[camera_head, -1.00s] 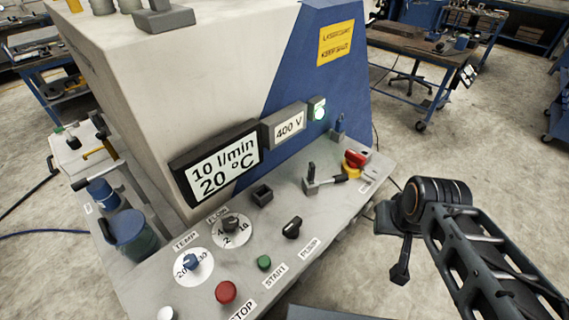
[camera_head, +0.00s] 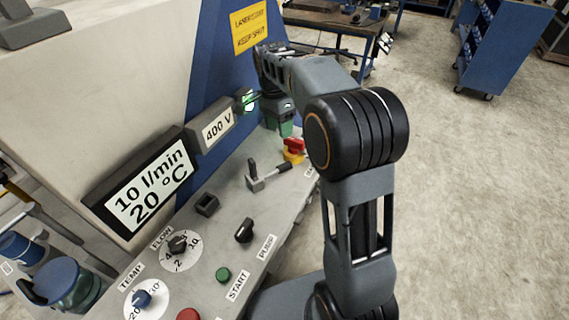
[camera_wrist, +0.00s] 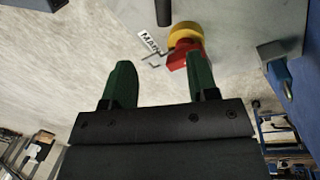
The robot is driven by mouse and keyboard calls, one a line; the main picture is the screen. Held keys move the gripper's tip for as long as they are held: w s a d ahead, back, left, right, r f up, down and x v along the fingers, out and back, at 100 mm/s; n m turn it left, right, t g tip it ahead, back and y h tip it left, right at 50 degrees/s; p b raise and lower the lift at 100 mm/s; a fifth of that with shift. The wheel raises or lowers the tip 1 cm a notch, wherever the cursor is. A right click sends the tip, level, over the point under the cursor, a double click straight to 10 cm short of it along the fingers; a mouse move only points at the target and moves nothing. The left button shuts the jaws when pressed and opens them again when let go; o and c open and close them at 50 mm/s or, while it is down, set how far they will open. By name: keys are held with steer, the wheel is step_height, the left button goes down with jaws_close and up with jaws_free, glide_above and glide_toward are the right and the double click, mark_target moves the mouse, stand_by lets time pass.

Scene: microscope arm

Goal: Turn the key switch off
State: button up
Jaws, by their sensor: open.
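My gripper (camera_head: 285,122) is over the far end of the sloping panel, its green fingers pointing down. In the wrist view my gripper (camera_wrist: 160,84) is open, with nothing between its fingers. A red knob on a yellow base (camera_head: 293,150) sits just in front of it; the red knob (camera_wrist: 186,54) also shows beyond the right-hand finger, apart from it. A grey block (camera_wrist: 283,48) with a blue piece (camera_wrist: 279,70) is at the wrist view's right. I cannot tell for sure which of these is the key switch.
The panel also carries a black lever (camera_head: 254,174), a black pump knob (camera_head: 244,231), a green start button (camera_head: 223,274) and two dials. The upright cabinet with its displays (camera_head: 150,188) borders the panel on the left. Open floor (camera_head: 475,200) lies to the right.

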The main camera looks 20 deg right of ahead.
mark_target(284, 164)
steer(key=shift+m, duration=0.5)
steer(key=f, duration=0.4)
steer(key=s+f, duration=0.1)
steer(key=f, duration=0.4)
steer(key=d+f, duration=0.1)
steer(key=f, duration=0.4)
steer(key=shift+s, duration=0.35)
jaws_close()
